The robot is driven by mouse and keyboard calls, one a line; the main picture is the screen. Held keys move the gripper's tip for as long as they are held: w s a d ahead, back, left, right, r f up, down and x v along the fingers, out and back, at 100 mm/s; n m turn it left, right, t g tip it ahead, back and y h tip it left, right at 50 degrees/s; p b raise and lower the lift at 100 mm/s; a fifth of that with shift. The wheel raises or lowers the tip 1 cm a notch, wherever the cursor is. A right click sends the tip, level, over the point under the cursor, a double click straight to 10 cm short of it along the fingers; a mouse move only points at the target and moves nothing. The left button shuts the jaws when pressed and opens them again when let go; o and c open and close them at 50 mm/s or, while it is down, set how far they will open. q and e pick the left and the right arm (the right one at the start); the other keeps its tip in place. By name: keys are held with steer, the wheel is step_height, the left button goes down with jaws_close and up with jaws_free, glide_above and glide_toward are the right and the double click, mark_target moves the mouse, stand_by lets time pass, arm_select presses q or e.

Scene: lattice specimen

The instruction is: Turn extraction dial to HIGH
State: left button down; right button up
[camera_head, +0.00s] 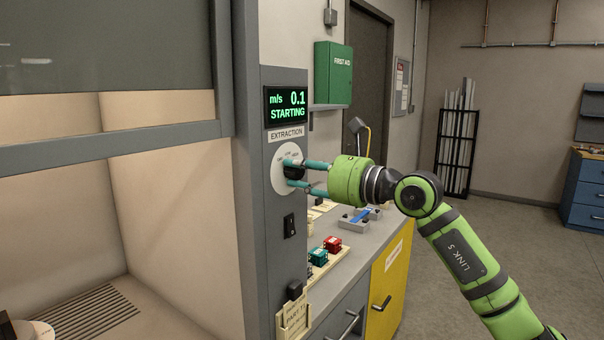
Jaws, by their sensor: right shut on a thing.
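The extraction dial (292,168) is a black knob on a round white plate (278,180), under the EXTRACTION label on the grey post. My right gripper (293,173) has its two teal fingers above and below the knob and is shut on it. The fingers hide part of the knob and of the plate's lettering, so I cannot tell which setting the knob points to. The display (287,111) above reads "m/s 0.1 STARTING" in green. My left gripper is not in view.
A black rocker switch (289,225) sits below the dial. The hood's grey sash bar (110,146) is at left. Open floor lies at right.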

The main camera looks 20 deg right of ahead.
steer(key=m, duration=0.5)
steer(key=shift+f, duration=0.1)
steer(key=shift+m, duration=2.2)
steer(key=shift+f, duration=0.1)
steer(key=o, duration=1.1)
steer(key=shift+o, duration=0.2)
steer(key=shift+s+d, duration=0.15)
steer(key=shift+s, duration=0.05)
steer(key=v, duration=1.1)
steer(key=shift+s+p, duration=0.2)
steer(key=shift+p, duration=0.1)
